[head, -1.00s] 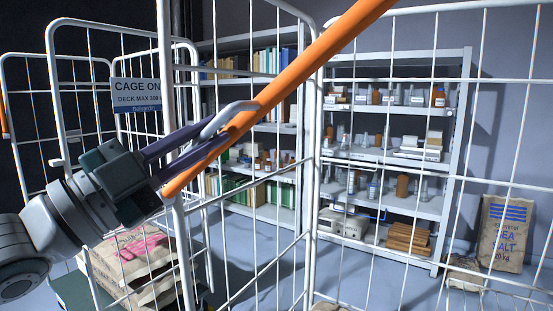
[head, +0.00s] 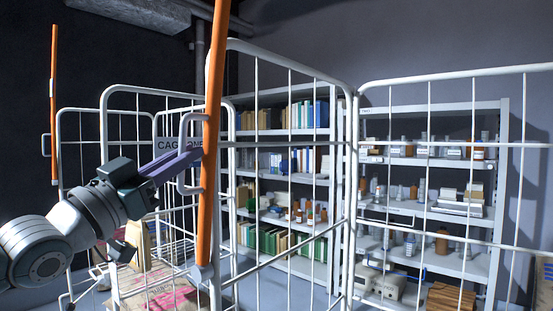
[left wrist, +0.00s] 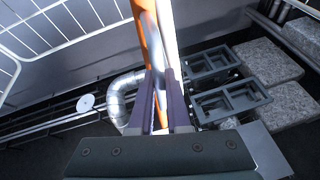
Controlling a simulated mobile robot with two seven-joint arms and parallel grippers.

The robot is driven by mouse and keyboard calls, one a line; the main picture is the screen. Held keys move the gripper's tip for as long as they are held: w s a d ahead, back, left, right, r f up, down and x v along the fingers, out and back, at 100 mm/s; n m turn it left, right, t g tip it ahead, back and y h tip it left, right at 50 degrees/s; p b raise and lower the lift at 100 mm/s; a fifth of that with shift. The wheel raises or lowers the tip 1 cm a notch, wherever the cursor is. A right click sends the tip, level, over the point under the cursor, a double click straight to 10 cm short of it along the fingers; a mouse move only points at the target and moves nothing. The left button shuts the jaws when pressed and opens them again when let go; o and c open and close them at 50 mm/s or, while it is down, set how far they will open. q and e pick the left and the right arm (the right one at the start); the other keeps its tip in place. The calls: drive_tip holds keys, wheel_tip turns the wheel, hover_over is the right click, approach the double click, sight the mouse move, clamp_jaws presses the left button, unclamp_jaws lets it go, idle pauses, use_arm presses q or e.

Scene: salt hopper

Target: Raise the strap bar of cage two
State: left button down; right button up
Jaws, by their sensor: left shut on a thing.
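The orange strap bar (head: 212,130) stands nearly upright at the front of the near white cage (head: 350,190). Its foot meets a grey pivot (head: 203,272) low on the cage side, and its top runs out of the head view. A pale looped handle (head: 184,128) sticks out from the bar's left side. My left gripper (head: 193,157) is shut on this handle, its purple fingers coming from the left. In the left wrist view the fingers (left wrist: 160,85) close around the handle, with the orange bar (left wrist: 144,30) beyond them. My right gripper is not in view.
Another cage with a sign reading CAGE ONE (head: 170,144) stands behind at the left. Another upright orange bar (head: 53,80) is at the far left. Sacks (head: 150,285) lie low in a cage. Shelves (head: 283,180) with books and bottles line the back.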

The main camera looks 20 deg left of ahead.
use_arm(q)
drive_tip(key=shift+w+a+r+n, duration=0.15)
drive_tip(key=shift+a+r+n, duration=0.05)
drive_tip(key=shift+a+n, duration=0.25)
drive_tip(key=shift+a+f+y, duration=0.1)
drive_tip(key=shift+a+y, duration=0.05)
drive_tip(key=shift+y, duration=0.25)
drive_tip(key=c, duration=0.9)
unclamp_jaws()
drive_tip(key=shift+w, duration=0.1)
drive_tip(key=shift+b+v, duration=1.05)
drive_tip(key=shift+v, duration=3.95)
